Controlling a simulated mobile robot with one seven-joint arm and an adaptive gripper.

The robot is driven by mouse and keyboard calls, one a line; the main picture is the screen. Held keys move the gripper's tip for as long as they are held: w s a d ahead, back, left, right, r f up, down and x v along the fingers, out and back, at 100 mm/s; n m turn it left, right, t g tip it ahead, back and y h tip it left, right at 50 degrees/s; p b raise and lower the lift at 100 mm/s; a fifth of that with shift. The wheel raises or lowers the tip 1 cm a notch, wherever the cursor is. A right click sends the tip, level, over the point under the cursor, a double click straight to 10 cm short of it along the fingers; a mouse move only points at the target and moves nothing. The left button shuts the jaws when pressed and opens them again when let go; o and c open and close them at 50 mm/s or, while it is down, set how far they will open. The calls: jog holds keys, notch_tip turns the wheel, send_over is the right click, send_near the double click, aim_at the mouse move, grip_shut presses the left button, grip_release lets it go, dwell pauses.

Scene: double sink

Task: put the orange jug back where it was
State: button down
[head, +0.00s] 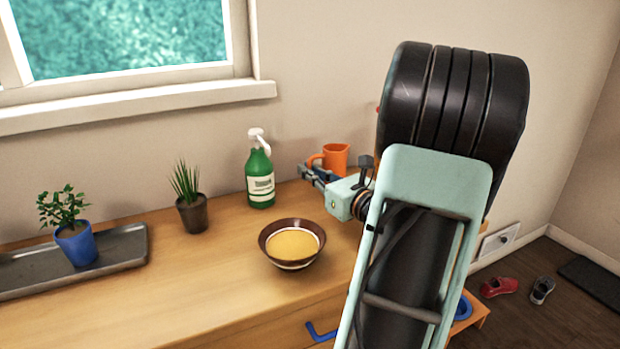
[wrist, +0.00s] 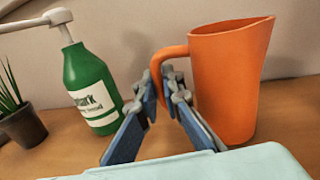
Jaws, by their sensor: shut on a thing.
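The orange jug (head: 335,158) stands at the back of the wooden counter, near the wall and to the right of the green spray bottle. In the wrist view the jug (wrist: 232,85) looks upright, with its handle on the left. My gripper (wrist: 163,82) has its two blue-padded fingers on either side of the handle and is shut on it. In the head view my gripper (head: 312,172) reaches in from the right, and my arm hides part of the counter around it. I cannot tell whether the jug's base touches the counter.
The green pump bottle (head: 260,172) stands close left of the jug. A brown bowl with yellow contents (head: 292,262) is nearer the front. A spiky plant (head: 190,214) and a grey tray (head: 120,265) with a blue-potted plant (head: 76,243) are further left. Counter between them is clear.

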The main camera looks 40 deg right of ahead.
jog(key=shift+f, duration=0.1)
jog(key=c, duration=2.1)
grip_release()
jog(key=shift+s+r, duration=0.1)
jog(key=shift+r, duration=0.1)
jog(key=s, duration=0.4)
jog(key=s+a+p, duration=0.1)
jog(key=s, duration=0.3)
jog(key=s+p, duration=0.1)
jog(key=s, duration=0.2)
jog(key=shift+s+a+f, duration=0.1)
jog(key=shift+s+a, duration=0.1)
jog(key=shift+s, duration=0.2)
